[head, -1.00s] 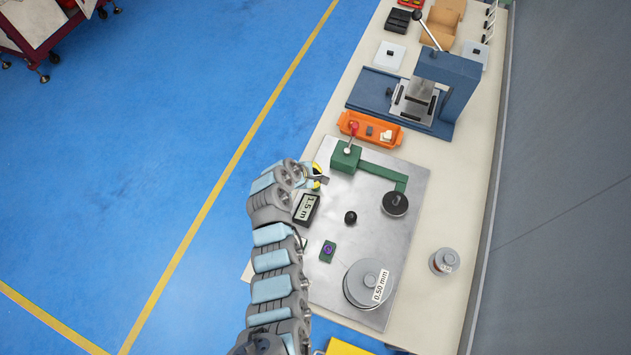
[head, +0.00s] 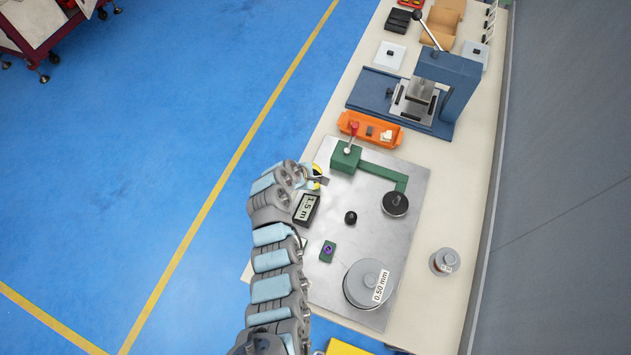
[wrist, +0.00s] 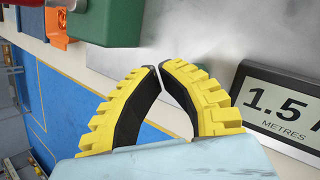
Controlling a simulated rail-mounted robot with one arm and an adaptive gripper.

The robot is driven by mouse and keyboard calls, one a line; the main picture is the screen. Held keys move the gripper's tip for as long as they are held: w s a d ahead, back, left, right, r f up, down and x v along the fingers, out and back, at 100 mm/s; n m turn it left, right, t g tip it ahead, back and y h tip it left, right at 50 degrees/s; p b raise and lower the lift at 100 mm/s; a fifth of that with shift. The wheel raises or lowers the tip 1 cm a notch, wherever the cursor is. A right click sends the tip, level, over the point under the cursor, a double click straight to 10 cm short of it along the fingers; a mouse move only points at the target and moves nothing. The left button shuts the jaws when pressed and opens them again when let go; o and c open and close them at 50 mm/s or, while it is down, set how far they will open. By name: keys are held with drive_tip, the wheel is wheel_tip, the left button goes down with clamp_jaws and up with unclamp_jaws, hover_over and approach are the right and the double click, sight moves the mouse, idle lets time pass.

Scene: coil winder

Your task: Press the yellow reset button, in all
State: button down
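I cannot make out a yellow reset button in either view; my arm covers part of the bench's left edge. A black-framed counter display (head: 306,209) reading 1.5 m lies on the metal plate. In the wrist view the display (wrist: 285,108) is at the right and reads metres. My gripper (head: 322,180) is over the plate's left edge, just above the display in the picture. In the wrist view my gripper (wrist: 160,66) has yellow ribbed fingers with black pads. Their tips meet or nearly meet, with nothing seen between them.
A green winder block (head: 346,157) with a red-knobbed lever stands close to my gripper. An orange tray (head: 391,143) lies beyond it. A black knob (head: 350,217), a green block with a purple top (head: 327,251) and a wire spool (head: 366,279) are on the metal plate (head: 385,235).

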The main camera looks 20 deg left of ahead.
drive_tip(key=shift+f, duration=0.25)
drive_tip(key=shift+r, duration=0.1)
idle(0.4)
drive_tip(key=shift+r+p, duration=0.8)
drive_tip(key=shift+r, duration=0.1)
drive_tip(key=shift+r, duration=0.1)
wheel_tip(320, 180, up, 5)
drive_tip(key=p, duration=0.4)
idle(0.8)
